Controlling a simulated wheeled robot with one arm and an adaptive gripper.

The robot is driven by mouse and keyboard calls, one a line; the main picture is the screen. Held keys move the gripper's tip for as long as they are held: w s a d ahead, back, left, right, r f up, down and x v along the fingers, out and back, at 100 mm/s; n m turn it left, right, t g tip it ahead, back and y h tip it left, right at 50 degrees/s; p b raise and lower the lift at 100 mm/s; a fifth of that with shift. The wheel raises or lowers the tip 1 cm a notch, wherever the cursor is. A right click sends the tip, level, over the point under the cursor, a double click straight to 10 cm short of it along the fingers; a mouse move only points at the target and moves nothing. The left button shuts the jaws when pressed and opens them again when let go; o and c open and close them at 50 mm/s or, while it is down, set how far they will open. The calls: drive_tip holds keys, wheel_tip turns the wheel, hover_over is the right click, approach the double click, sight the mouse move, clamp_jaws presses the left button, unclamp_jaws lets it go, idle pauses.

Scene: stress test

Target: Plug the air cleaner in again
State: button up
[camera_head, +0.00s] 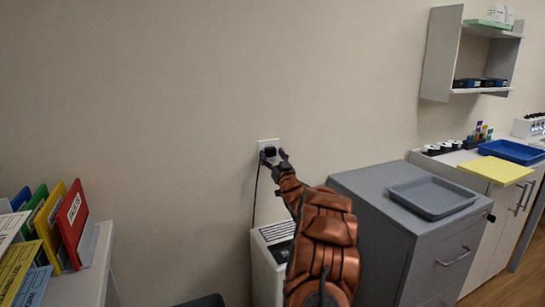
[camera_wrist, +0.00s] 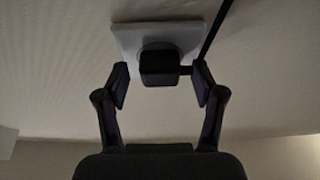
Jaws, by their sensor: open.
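A black plug (camera_wrist: 159,68) sits at the white wall socket (camera_wrist: 190,34), with its dark cord (camera_wrist: 214,27) running off from it. In the head view the plug (camera_head: 269,152) shows small against the socket plate (camera_head: 267,143), and the cord (camera_head: 255,190) hangs down the wall. My gripper (camera_wrist: 161,85) is open, its two fingers on either side of the plug with a gap at each side. In the head view my gripper (camera_head: 276,159) is at the socket. The white air cleaner (camera_head: 268,262) stands on the floor below, partly hidden by my arm.
A grey drawer cabinet (camera_head: 440,250) with a grey tray (camera_head: 432,198) stands right of my arm. A white surface with colored folders (camera_head: 72,222) is at the left. A wall shelf (camera_head: 441,50) hangs upper right. The wall around the socket is bare.

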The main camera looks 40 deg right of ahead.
drive_tip(key=shift+s, duration=0.1)
drive_tip(key=v, duration=1.2)
idle(0.4)
drive_tip(key=shift+a, duration=0.1)
idle(0.4)
